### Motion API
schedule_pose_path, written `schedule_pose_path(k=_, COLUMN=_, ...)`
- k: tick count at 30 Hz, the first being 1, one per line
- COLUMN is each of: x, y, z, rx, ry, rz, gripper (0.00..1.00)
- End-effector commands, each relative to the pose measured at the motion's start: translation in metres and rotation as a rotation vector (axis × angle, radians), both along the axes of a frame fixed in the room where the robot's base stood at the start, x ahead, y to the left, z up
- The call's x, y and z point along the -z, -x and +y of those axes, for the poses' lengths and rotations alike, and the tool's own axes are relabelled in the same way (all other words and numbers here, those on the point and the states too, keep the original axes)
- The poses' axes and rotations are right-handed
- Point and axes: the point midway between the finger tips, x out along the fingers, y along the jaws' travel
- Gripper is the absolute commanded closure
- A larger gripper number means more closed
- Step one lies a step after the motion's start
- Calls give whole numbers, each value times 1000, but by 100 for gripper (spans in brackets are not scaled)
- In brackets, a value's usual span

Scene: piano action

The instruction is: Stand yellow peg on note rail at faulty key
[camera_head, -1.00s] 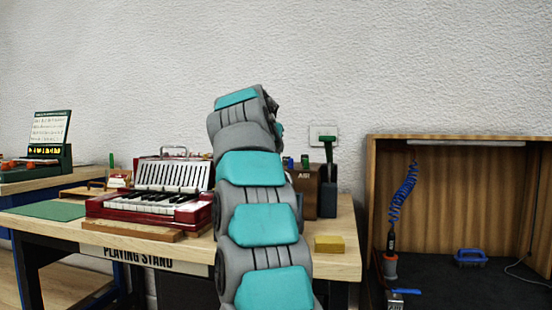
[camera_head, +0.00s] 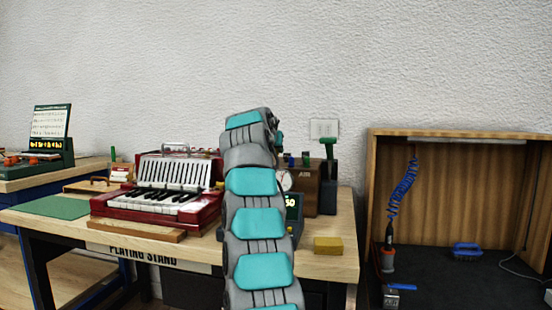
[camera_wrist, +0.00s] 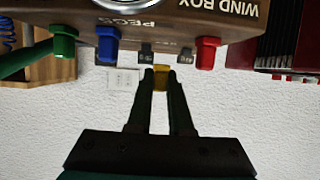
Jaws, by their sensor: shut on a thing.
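My gripper (camera_wrist: 161,80) is shut on the yellow peg (camera_wrist: 161,77), whose end shows between the fingertips in the wrist view. That view is upside down. The peg is close to the brown wind box (camera_wrist: 180,22), between two small grey tags; I cannot tell whether it touches the box. In the head view my arm hides the gripper and peg. The red accordion (camera_head: 120,207) with its keyboard (camera_head: 155,203) stands left of my arm. A wooden strip (camera_head: 137,229), possibly the note rail, lies before it. I cannot tell which key is faulty.
Green (camera_wrist: 64,42), blue (camera_wrist: 107,45) and red (camera_wrist: 207,52) pegs stick out of the wind box near my fingers. A dark green lever (camera_head: 328,165) stands right of the box. A yellow block (camera_head: 328,245) lies at the table's front right.

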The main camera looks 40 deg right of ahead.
Motion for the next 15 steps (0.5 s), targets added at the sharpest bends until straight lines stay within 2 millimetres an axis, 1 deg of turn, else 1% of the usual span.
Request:
schedule_pose_path(k=1, x=11, y=0, z=1, rx=-2, ry=-1, rz=0, gripper=100)
schedule_pose_path(k=6, x=23, y=1, z=1, rx=0, ry=-2, rz=1, gripper=100)
schedule_pose_path(k=9, x=26, y=1, z=1, rx=-2, ry=1, rz=-2, gripper=100)
schedule_pose_path(k=15, x=26, y=0, z=1, rx=-1, ry=1, rz=-2, gripper=100)
